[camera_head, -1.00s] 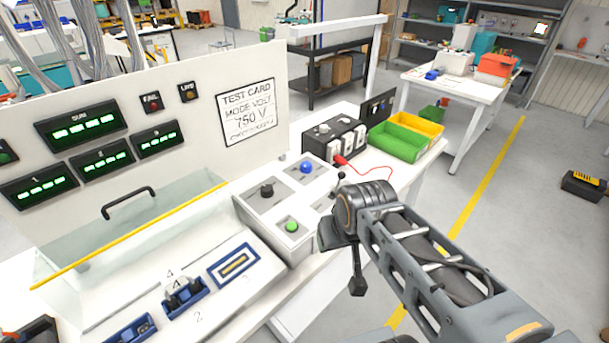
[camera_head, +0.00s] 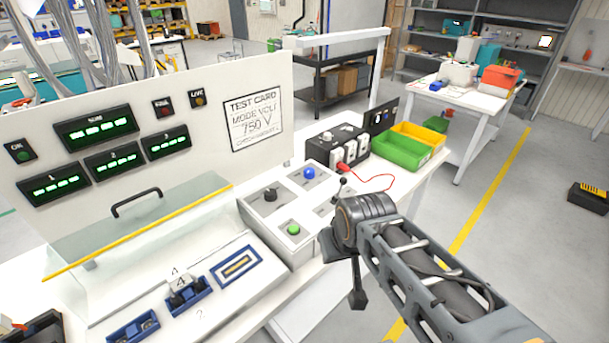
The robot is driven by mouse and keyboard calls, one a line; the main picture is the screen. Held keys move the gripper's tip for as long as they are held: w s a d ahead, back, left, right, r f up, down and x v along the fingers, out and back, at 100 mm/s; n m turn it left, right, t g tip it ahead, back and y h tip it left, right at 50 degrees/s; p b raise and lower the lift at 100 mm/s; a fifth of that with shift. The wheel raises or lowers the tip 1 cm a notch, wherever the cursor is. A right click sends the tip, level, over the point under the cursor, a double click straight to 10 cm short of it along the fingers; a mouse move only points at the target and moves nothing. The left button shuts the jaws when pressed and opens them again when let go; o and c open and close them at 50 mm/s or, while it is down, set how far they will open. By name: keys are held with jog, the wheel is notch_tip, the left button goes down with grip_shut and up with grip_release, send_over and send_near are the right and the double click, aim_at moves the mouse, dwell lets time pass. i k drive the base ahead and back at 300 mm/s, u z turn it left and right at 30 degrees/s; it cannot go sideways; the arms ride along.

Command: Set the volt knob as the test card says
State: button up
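The test card (camera_head: 257,120) is on the white upright panel and reads "TEST CARD, MODE VOLT, 750 V", with a smaller line below that I cannot read. A black knob (camera_head: 270,194) sits on the sloped grey control box. A blue round control (camera_head: 309,173), a green button (camera_head: 293,229) and a small black lever (camera_head: 341,186) are near it. No label that I can read tells which control is the volt knob. My gripper (camera_head: 357,290) hangs at the end of my arm, right of the control box and apart from it. Its fingers are not clear.
A black box (camera_head: 336,146) with white-faced sockets and a red lead stands behind the controls. Green (camera_head: 402,150) and yellow bins are to its right. A clear cover (camera_head: 140,222) with a yellow edge is at left. Open floor (camera_head: 500,240) lies to the right.

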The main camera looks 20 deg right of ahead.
aim_at(310, 173)
jog(key=z, duration=0.05)
jog(key=k, duration=1.2)
jog(key=z, duration=0.6)
jog(key=i, duration=0.75)
jog(key=z, duration=0.5)
jog(key=i, duration=0.8)
jog(key=u, duration=1.05)
jog(key=i, duration=0.65)
jog(key=u, duration=0.65)
